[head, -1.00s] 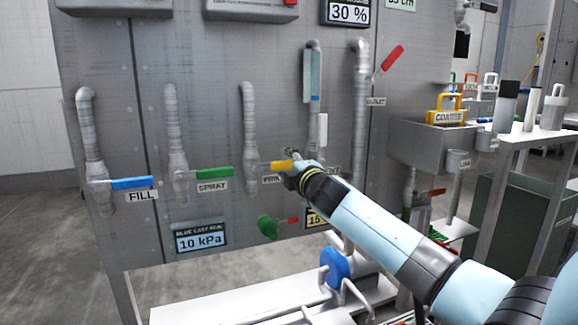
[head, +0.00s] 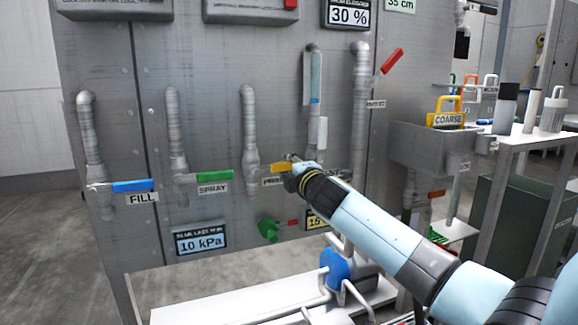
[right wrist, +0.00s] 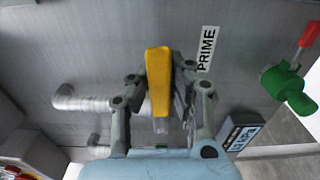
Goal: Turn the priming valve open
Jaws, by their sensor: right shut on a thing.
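The yellow handle of the priming valve (head: 279,168) sticks out to the right from its pipe on the grey panel, above the PRIME label (head: 272,182). My right gripper (head: 296,165) is at the handle's right end. In the right wrist view, the yellow handle (right wrist: 158,82) lies between the two fingers of my right gripper (right wrist: 160,100), which is shut on it. The PRIME label (right wrist: 206,48) shows beside it there. In the head view my gripper and wrist hide part of the panel behind. My left gripper is not in view.
The blue FILL handle (head: 133,186) and green SPRAY handle (head: 214,175) are to the left on the panel. A red handle (head: 392,61) is up right. A green valve piece (head: 268,230) sits below, beside a 10 kPa display (head: 200,241). A blue pump (head: 335,265) stands lower.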

